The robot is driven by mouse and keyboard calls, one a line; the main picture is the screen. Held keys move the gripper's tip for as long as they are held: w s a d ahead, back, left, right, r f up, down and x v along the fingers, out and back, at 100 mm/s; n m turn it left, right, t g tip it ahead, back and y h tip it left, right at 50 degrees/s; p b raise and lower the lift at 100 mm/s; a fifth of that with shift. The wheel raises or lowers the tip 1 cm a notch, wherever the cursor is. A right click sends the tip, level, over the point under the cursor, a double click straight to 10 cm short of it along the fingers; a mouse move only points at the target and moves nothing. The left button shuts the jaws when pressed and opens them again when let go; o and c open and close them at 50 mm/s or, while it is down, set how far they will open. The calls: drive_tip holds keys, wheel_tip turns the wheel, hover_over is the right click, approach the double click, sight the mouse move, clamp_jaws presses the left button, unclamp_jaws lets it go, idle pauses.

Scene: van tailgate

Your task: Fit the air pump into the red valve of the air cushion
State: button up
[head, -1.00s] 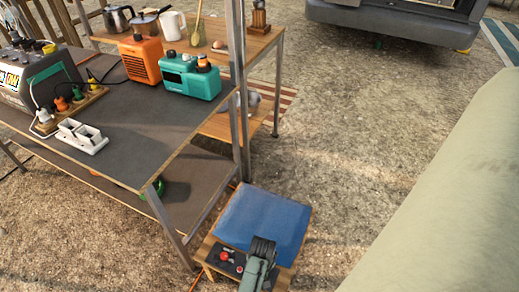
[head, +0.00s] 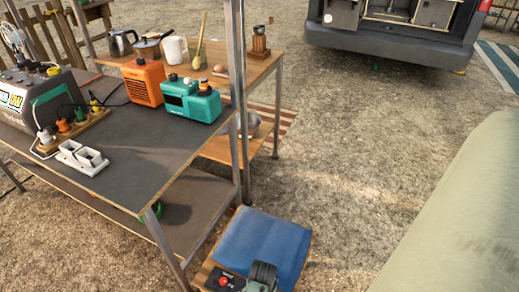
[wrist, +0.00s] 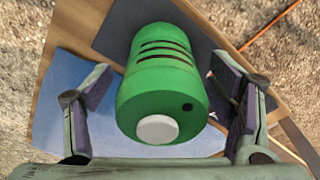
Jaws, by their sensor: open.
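The air pump (wrist: 160,80) is a green cylinder with dark slots and a white round end. In the wrist view it sits between the two fingers of my gripper (wrist: 163,72), which stand open on either side with gaps. The blue air cushion (head: 262,242) lies on a low wooden stand beside the workbench. Its blue surface also shows in the wrist view (wrist: 62,105). A red round part (head: 225,281) sits on a dark patch at the stand's near left; I cannot tell whether it is the valve.
The workbench (head: 130,140) holds a grey power unit (head: 45,100), a white socket block (head: 82,158), an orange box (head: 143,82) and a teal box (head: 190,100). A metal post (head: 240,100) rises behind the stand.

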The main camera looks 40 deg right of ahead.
drive_tip(key=r, duration=0.7)
drive_tip(key=s+r, duration=0.1)
drive_tip(key=r, duration=0.3)
drive_tip(key=shift+a, duration=0.35)
drive_tip(key=shift+s, duration=0.1)
